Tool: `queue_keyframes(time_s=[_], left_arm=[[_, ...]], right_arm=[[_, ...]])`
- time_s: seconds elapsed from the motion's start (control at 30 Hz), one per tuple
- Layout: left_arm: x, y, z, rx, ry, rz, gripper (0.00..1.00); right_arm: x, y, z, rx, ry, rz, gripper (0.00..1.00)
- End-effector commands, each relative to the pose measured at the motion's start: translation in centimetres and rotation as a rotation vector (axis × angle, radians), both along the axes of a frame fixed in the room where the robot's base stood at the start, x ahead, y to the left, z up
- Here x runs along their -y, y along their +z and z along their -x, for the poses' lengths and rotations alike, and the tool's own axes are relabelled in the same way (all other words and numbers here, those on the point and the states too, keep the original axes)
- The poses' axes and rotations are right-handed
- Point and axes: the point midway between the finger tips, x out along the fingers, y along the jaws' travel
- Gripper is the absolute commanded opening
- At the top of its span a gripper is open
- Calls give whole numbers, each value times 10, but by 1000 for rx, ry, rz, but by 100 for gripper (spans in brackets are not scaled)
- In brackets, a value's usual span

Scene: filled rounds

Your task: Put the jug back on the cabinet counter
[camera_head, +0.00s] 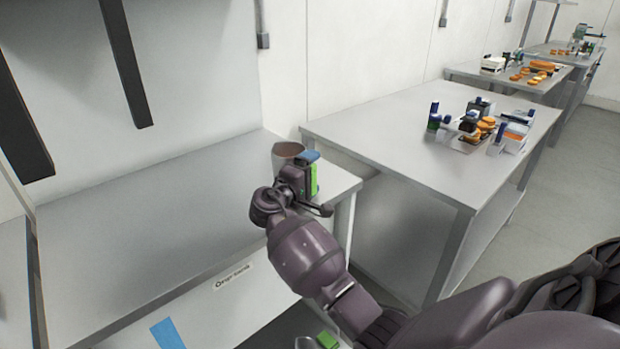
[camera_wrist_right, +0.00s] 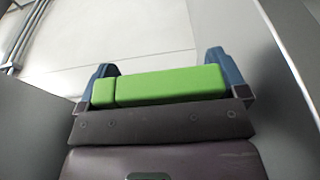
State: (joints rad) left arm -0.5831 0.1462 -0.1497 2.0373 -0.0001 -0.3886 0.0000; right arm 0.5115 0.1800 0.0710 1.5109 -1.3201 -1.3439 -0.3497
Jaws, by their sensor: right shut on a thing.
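That gripper is shut on a green grip piece, which seems to be the jug's handle. In the right wrist view the green piece (camera_wrist_right: 160,86) lies between the blue fingertips; the jug's body cannot be made out there. My left gripper is not in view.
Most of the counter is bare. A grey table (camera_head: 370,125) to the right bears bottles and orange items. A further table (camera_head: 460,70) stands behind it. Dark uprights (camera_head: 125,60) are at the upper left. Another green piece (camera_head: 327,340) shows low down, below the counter.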

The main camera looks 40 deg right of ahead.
Motion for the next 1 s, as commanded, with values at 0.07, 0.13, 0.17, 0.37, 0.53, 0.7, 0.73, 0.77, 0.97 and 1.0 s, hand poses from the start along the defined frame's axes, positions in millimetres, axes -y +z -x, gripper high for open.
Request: queue_keyframes(time_s=[0.07, 0.13, 0.17, 0.37, 0.53, 0.7, 0.73, 0.77, 0.97, 1.0], left_arm=[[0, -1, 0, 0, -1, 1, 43], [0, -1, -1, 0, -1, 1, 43], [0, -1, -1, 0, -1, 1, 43], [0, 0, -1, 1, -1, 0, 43], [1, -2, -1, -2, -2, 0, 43], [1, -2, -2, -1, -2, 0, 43], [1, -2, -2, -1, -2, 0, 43], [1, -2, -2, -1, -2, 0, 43], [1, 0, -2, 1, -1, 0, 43], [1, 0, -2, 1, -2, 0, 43]], right_arm=[[0, -6, 0, 3, 0, 1, 45], [0, -8, 0, 5, 0, 2, 45], [0, -8, 0, 5, 0, 2, 45], [0, -7, 0, 6, 0, 1, 45], [0, -11, 0, 4, 0, 1, 45], [0, -12, 0, 2, 0, -1, 100], [0, -12, 0, 2, 0, -1, 100], [0, -12, 0, 2, 0, -1, 100], [-4, -9, 1, 3, 1, -2, 100], [-8, -10, 2, 2, 1, -3, 100]])
